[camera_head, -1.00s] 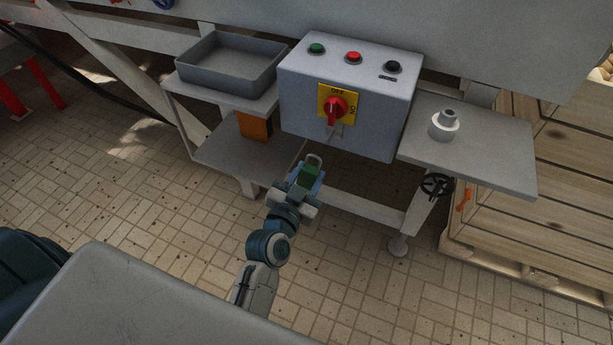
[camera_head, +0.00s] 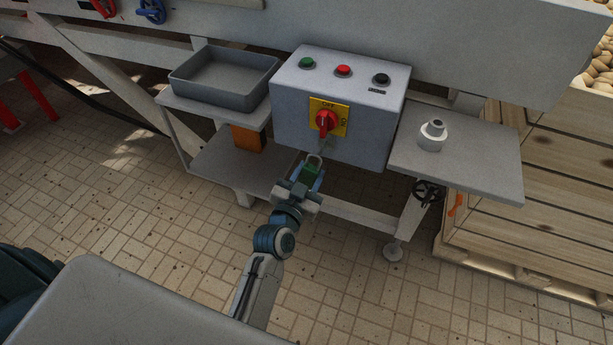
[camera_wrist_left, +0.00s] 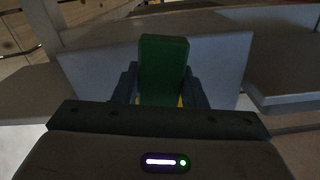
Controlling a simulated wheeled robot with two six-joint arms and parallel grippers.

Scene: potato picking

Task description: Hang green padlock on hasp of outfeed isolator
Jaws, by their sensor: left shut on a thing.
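The green padlock (camera_head: 308,172) is held in my left gripper (camera_head: 307,178), its pale shackle pointing up toward the control box. In the left wrist view the green padlock body (camera_wrist_left: 164,70) stands between the two fingers of my left gripper (camera_wrist_left: 160,88). The outfeed isolator is a red rotary switch (camera_head: 326,122) on a yellow plate on the front of the grey box (camera_head: 290,115). The hasp (camera_head: 324,146) is a small metal piece below the red switch, partly hard to make out. The shackle is close below and left of the hasp; whether they touch cannot be told. My right gripper is not seen.
A grey tray (camera_head: 222,104) sits on a shelf left of the box. A side table (camera_head: 480,165) at right bears a small metal cylinder (camera_head: 432,134). A wooden crate (camera_head: 560,190) stands far right. The tiled floor in front is open.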

